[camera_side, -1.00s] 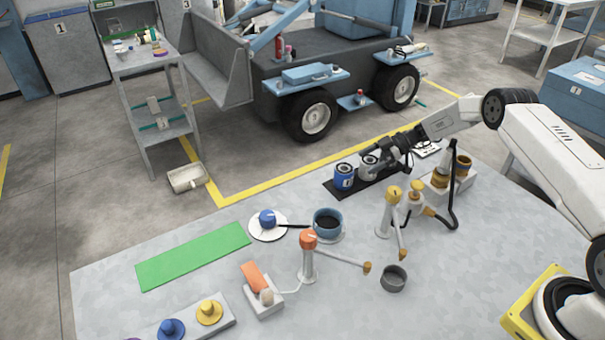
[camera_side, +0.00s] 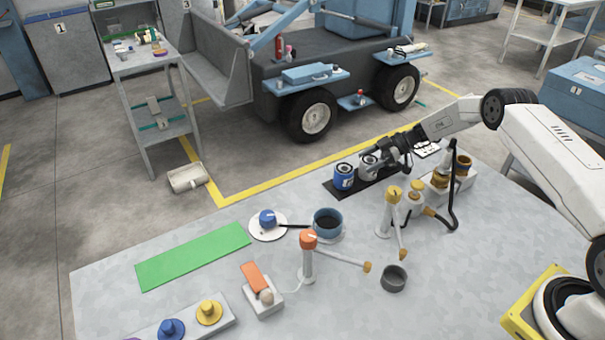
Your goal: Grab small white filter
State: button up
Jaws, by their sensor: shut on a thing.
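A small white filter (camera_side: 368,171) stands on a black mat (camera_side: 336,188) at the back of the table, to the right of a blue filter (camera_side: 344,177). My gripper (camera_side: 374,160) reaches in from the right and is shut on the white filter near its top. The jaws hide part of the filter. I cannot tell whether the filter touches the mat.
Yellow-topped (camera_side: 393,193) and orange-topped (camera_side: 308,240) reel posts with swing arms stand in front. A blue cup (camera_side: 327,223), a grey cup (camera_side: 394,278) and a green mat (camera_side: 193,256) lie on the table.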

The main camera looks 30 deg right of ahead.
aim_at(370, 159)
jog(key=shift+r, duration=0.2)
jog(key=shift+r, duration=4.85)
